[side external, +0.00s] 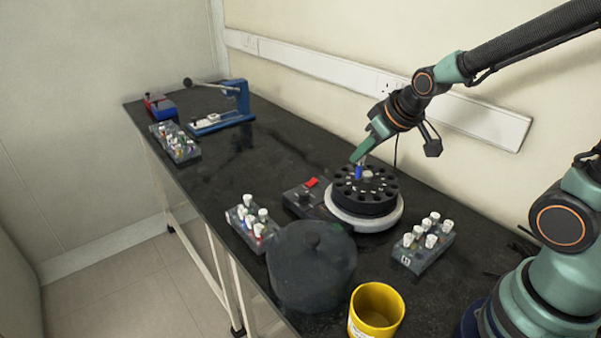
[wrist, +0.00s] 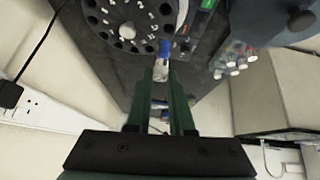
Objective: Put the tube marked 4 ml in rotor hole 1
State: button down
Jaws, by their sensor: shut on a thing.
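My gripper (side external: 360,158) is shut on a tube with a blue lower part (side external: 359,173), over the centrifuge rotor (side external: 364,206). In the wrist view the gripper (wrist: 161,76) holds the same tube (wrist: 164,48), its pale part between the fingers and its blue part pointing away towards the rotor's edge. The black rotor (wrist: 122,27) shows there with a ring of holes and pale number marks. I cannot read a 4 ml mark on the tube, nor tell which hole is number 1. I cannot tell whether the tube's tip is in a hole or above it.
White-capped tubes stand in a rack (side external: 418,260) right of the centrifuge and another rack (side external: 243,235) left of it. A dark round lid (side external: 312,270) and a yellow cup (side external: 376,308) stand in front. A blue device (side external: 236,108) is farther back.

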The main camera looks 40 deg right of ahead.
jog(key=shift+s+d+f, duration=0.1)
jog(key=shift+s+f, duration=0.1)
jog(key=shift+f, duration=0.55)
jog(key=shift+s+d+f, duration=0.1)
jog(key=shift+s+f, duration=0.1)
jog(key=shift+f, duration=0.55)
jog(key=shift+s+d+f, duration=0.1)
jog(key=shift+s+f, duration=0.1)
jog(key=shift+f, duration=0.55)
jog(key=shift+f, duration=1.35)
dwell(0.3)
jog(key=shift+f, duration=0.35)
jog(key=shift+f, duration=0.2)
jog(key=c, duration=0.7)
grip_release()
jog(key=shift+o, duration=0.2)
